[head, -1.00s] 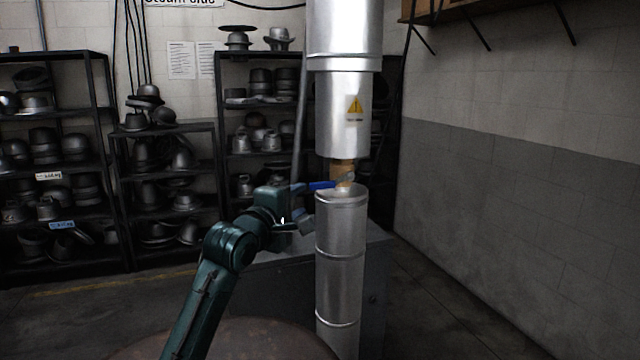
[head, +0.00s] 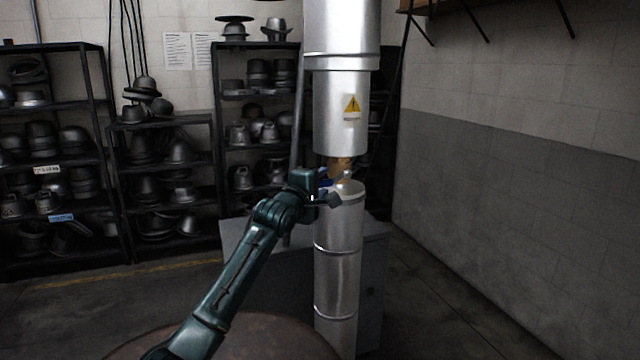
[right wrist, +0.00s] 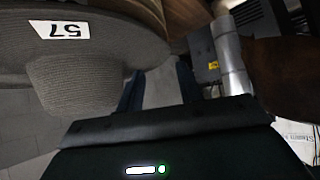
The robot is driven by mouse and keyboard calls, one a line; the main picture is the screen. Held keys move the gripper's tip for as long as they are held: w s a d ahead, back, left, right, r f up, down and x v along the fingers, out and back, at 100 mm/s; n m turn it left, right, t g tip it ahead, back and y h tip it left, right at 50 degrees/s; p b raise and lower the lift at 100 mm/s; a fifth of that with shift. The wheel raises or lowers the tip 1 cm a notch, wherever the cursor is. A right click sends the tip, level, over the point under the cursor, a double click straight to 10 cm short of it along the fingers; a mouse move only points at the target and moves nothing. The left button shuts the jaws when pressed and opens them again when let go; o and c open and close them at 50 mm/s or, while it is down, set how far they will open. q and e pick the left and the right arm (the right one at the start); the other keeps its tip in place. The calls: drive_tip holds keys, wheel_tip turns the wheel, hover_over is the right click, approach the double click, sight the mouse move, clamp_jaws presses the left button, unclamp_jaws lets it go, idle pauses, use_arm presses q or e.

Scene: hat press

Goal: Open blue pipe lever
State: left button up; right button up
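The silver vertical pipe (head: 338,240) has a brass valve (head: 340,166) in the gap between its upper and lower sections. The blue lever (head: 326,183) shows only as a small patch at the valve's left side; my left gripper hides much of it. My left gripper (head: 340,186) is at the valve, with its fingers apart and the blue patch between them in the picture. I cannot tell whether they touch the lever. My right gripper (right wrist: 160,82) shows in the right wrist view, with its two dark fingers apart and nothing between them.
A grey cabinet (head: 372,290) stands behind the pipe. Racks of metal hat forms (head: 160,170) line the back wall. A round brown surface (head: 260,335) lies at the front. In the right wrist view, a grey hat-shaped piece labelled 57 (right wrist: 80,85) is close to the right gripper.

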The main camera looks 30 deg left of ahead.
use_arm(q)
drive_tip(key=shift+c, duration=0.2)
clamp_jaws()
idle(0.3)
drive_tip(key=shift+r, duration=0.15)
drive_tip(key=shift+w+d+r+m+g, duration=0.1)
drive_tip(key=shift+r+m+g, duration=0.45)
drive_tip(key=shift+r+g, duration=0.1)
drive_tip(key=shift+w+d+r+m+g, duration=0.1)
drive_tip(key=shift+r+m+g, duration=0.45)
drive_tip(key=shift+r, duration=0.05)
drive_tip(key=shift+w+d+r+m+g+y, duration=0.25)
drive_tip(key=shift+r+m+g, duration=0.2)
drive_tip(key=shift+r+g, duration=0.2)
drive_tip(key=shift+w+d+r+m+g+y, duration=0.1)
drive_tip(key=shift+r+m+g+y, duration=0.15)
drive_tip(key=shift+r+m+g, duration=0.35)
drive_tip(key=shift+f, duration=0.1)
